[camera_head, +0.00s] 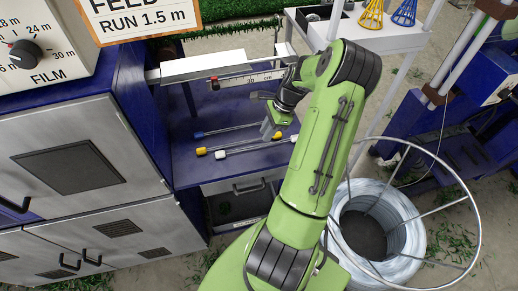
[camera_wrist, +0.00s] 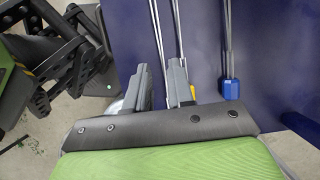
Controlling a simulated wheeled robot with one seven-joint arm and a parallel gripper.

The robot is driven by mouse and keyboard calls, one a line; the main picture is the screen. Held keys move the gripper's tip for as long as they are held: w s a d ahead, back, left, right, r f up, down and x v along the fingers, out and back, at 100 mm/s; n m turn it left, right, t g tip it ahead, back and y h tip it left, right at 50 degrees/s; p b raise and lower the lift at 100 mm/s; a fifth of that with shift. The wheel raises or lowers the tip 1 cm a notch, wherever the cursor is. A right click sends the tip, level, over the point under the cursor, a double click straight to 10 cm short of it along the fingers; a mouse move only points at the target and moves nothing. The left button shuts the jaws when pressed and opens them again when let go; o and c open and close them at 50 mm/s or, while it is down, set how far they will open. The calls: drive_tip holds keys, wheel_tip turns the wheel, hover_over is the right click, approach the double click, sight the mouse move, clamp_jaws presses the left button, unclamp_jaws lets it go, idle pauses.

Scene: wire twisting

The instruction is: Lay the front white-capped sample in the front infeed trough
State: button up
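The front white-capped sample (camera_head: 250,149) lies on the blue table, its white cap (camera_head: 220,154) to the left; it is nearest the front edge. My gripper (camera_head: 270,128) is above the samples toward their right end. In the wrist view my gripper (camera_wrist: 162,82) has its two fingers apart. A thin rod (camera_wrist: 156,28) runs toward the gap between them; its cap is hidden, and I cannot tell whether it touches a finger. A long white channel (camera_head: 205,66) stands behind, with a bar marked 20 cm (camera_head: 255,77); I cannot tell which is the front infeed trough.
A yellow-capped sample (camera_head: 201,151) and a blue-capped sample (camera_head: 198,135) lie behind the white-capped one. In the wrist view, the blue cap (camera_wrist: 230,90) lies right of the fingers. A wire coil (camera_head: 412,225) in a frame stands right of my arm. Bare table (camera_head: 190,178) lies in front.

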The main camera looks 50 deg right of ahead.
sight(259, 145)
drive_tip(key=b+x, duration=0.2)
drive_tip(key=x, duration=0.4)
drive_tip(key=shift+d, duration=0.15)
drive_tip(key=shift+r, duration=0.1)
clamp_jaws()
wheel_tip(259, 145, up, 10)
drive_tip(key=p, duration=0.3)
